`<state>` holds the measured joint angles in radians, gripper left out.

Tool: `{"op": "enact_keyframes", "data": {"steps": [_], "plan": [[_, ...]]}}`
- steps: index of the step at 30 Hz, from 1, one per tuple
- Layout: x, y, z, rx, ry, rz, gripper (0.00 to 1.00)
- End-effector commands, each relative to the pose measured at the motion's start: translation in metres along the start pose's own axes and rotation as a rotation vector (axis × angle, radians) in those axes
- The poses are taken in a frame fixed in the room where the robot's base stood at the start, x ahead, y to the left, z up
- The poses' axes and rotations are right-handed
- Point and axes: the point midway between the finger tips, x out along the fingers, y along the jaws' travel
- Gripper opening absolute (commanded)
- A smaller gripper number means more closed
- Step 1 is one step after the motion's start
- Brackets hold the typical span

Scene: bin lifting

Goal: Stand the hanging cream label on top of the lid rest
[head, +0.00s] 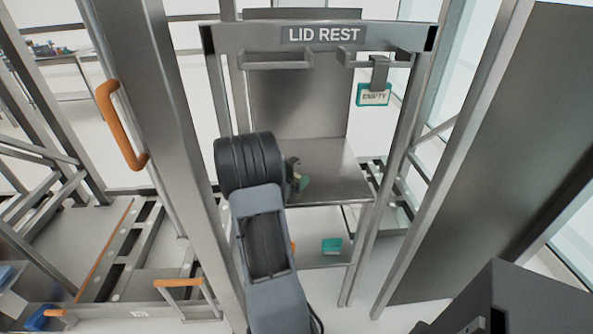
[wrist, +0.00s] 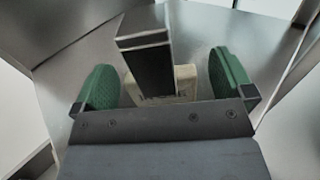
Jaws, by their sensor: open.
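In the wrist view, a cream label (wrist: 186,79) with dark lettering sits between my two green fingertips, partly hidden behind a dark square bar (wrist: 146,62). There is a gap on both sides, and the fingers do not touch it. My gripper (wrist: 165,83) is open; in the head view my gripper (head: 301,178) is mostly hidden behind my wrist. I cannot make out this cream label in the head view. The lid rest (head: 225,36) is a grey metal frame with a sign on its top beam. A teal-edged tag reading EMPTY (head: 374,99) hangs at its right.
Two grey brackets stick out under the beam, the left bracket (head: 277,65) bare. A metal shelf (head: 335,175) lies below, with a teal block (head: 332,245) on a lower level. A post with an orange handle (head: 121,125) stands left, and a dark cabinet (head: 520,300) front right.

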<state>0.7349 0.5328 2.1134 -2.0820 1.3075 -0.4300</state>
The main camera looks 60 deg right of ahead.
Motion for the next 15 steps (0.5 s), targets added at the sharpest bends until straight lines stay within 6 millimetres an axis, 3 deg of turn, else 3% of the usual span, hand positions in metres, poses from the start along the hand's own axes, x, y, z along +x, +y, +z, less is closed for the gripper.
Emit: {"op": "enact_keyframes", "data": {"steps": [6,15], "plan": [[-0.034,0.001,-0.002,-0.006,0.004,0.006,0.99],[-0.050,0.000,0.001,-0.003,-0.001,0.003,0.99]]}}
